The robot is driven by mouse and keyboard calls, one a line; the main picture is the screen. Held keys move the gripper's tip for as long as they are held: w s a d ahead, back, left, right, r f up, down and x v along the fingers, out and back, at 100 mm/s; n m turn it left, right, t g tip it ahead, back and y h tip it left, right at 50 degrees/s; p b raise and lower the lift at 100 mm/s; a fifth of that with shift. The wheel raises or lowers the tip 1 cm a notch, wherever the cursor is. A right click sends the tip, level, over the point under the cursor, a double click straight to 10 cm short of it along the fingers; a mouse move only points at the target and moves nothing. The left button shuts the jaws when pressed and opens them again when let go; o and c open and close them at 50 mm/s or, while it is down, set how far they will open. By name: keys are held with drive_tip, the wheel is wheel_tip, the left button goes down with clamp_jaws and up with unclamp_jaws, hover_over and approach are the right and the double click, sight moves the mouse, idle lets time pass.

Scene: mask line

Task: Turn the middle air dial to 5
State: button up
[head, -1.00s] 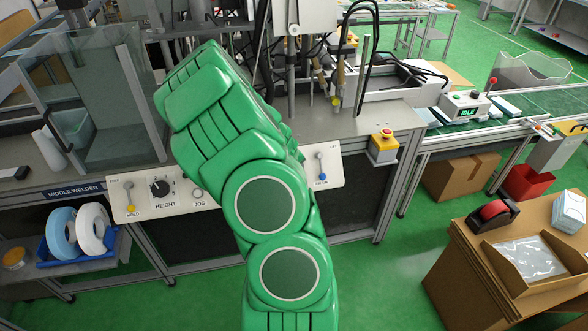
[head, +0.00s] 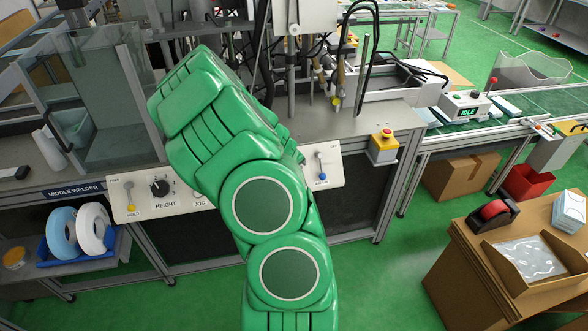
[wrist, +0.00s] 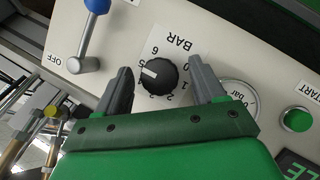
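The air dial (wrist: 158,75), a black knob with a white mark, sits on a white panel under upside-down "BAR" lettering. Its white mark points left in the wrist view, near 4 and 5; I cannot tell exactly where. My gripper (wrist: 161,68) is open, one finger on each side of the dial with a visible gap to each. I cannot tell how far the tips are from the panel. In the head view my green arm hides the gripper and this dial.
A blue-knobbed lever (wrist: 91,25) marked OFF stands left of the dial. A gauge (wrist: 240,95), partly behind the right finger, and a green START button (wrist: 297,119) are to the right. The HEIGHT dial (head: 160,188) is on the same machine's panel.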

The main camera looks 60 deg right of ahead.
drive_tip(key=v, duration=0.7)
drive_tip(key=shift+a+r, duration=0.25)
drive_tip(key=shift+r, duration=0.05)
idle(0.3)
idle(0.5)
